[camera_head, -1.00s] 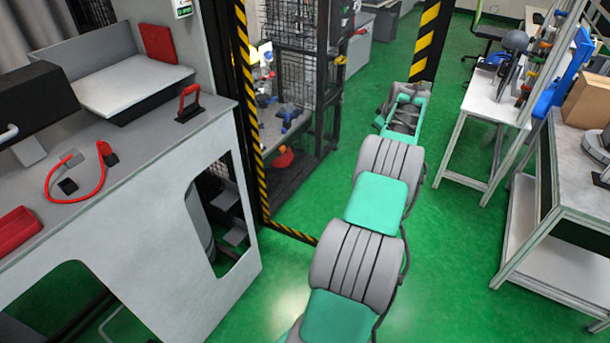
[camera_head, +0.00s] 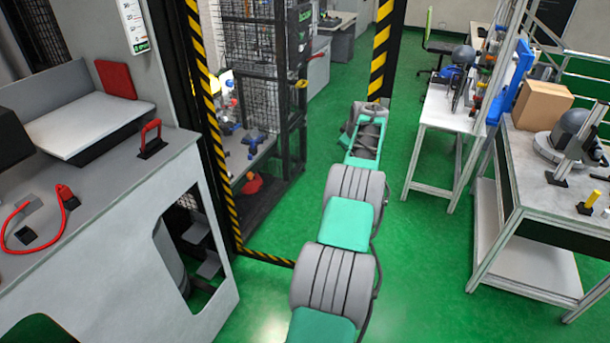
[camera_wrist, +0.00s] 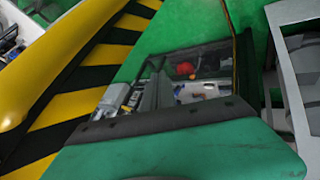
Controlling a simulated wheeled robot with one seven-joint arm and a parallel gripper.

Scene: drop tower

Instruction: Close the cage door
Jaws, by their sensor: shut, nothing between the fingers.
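A black-framed wire-mesh panel (camera_head: 262,50) stands beyond a yellow-and-black striped frame (camera_head: 205,110) in the head view. A small yellow piece (camera_head: 301,84) sits on its right upright. I cannot tell for certain whether this panel is the cage door, or how far it stands open. My arm reaches forward over the green floor, right of the panel. My gripper (camera_head: 366,112) is at its far end, shut and empty, apart from the panel; its fingers are hard to make out. The wrist view shows a striped bar (camera_wrist: 75,85) close by at the left.
A grey bench (camera_head: 100,190) with a red handle (camera_head: 151,139) stands at the left. A second striped post (camera_head: 382,50) rises behind my arm's end. Workbenches (camera_head: 436,125) line the right side. Green floor is clear between my arm and these benches.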

